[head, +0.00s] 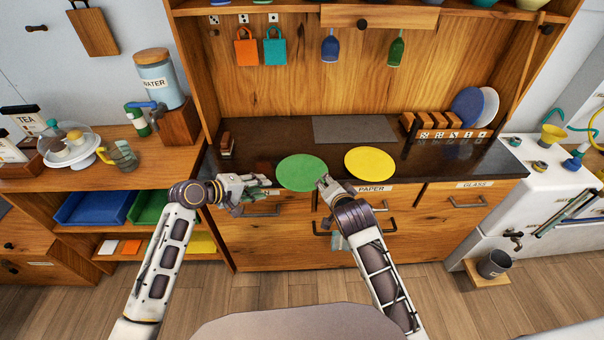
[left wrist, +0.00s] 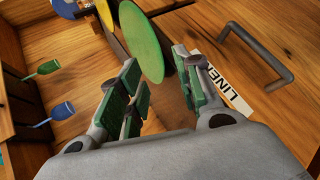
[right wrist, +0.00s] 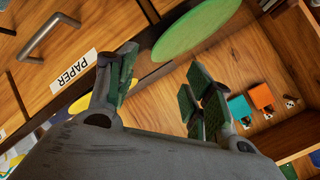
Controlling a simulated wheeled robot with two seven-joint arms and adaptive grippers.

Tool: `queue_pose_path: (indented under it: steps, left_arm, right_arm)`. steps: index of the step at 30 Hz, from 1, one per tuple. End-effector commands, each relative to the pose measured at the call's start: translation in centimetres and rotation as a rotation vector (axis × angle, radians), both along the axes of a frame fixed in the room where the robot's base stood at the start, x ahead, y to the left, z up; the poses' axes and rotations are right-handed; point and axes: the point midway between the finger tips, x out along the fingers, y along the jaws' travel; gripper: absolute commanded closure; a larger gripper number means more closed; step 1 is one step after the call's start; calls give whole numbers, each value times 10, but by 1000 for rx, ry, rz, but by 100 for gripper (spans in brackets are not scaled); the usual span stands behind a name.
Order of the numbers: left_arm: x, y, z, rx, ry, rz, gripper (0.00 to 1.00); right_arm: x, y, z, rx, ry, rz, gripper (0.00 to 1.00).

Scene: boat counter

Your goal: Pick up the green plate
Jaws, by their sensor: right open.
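The green plate (head: 299,172) lies on the dark counter at its front edge. It also shows beyond the fingers in the left wrist view (left wrist: 142,40) and in the right wrist view (right wrist: 196,30). My left gripper (head: 264,187) is at the plate's left side, fingers apart and empty, with the plate ahead of the gap between its fingertips (left wrist: 157,62). My right gripper (head: 325,183) is at the plate's front right edge in the head view. Its fingers are apart, with the plate ahead of them (right wrist: 160,60). I see neither gripper holding the plate.
A yellow plate (head: 370,163) lies to the right of the green one. A grey mat (head: 354,129) and a wooden rack (head: 440,125) with blue and white plates stand behind. Drawer handles (head: 260,209) stick out below the counter edge. The dark counter left of the mat is mostly clear.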

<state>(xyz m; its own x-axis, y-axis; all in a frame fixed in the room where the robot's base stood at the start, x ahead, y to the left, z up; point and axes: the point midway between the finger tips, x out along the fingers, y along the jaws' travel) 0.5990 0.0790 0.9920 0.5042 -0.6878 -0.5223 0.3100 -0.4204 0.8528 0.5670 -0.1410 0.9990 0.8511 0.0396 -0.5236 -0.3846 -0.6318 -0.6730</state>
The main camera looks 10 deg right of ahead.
Motion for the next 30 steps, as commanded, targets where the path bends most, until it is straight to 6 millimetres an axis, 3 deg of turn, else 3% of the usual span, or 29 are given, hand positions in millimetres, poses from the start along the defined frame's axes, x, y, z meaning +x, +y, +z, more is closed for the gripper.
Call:
queue_pose_path:
  steps: [30]
  left_arm:
    - [44, -61, -46, 1, 0, -1, 66]
  right_arm:
    - [75, 3, -46, -2, 0, -1, 48]
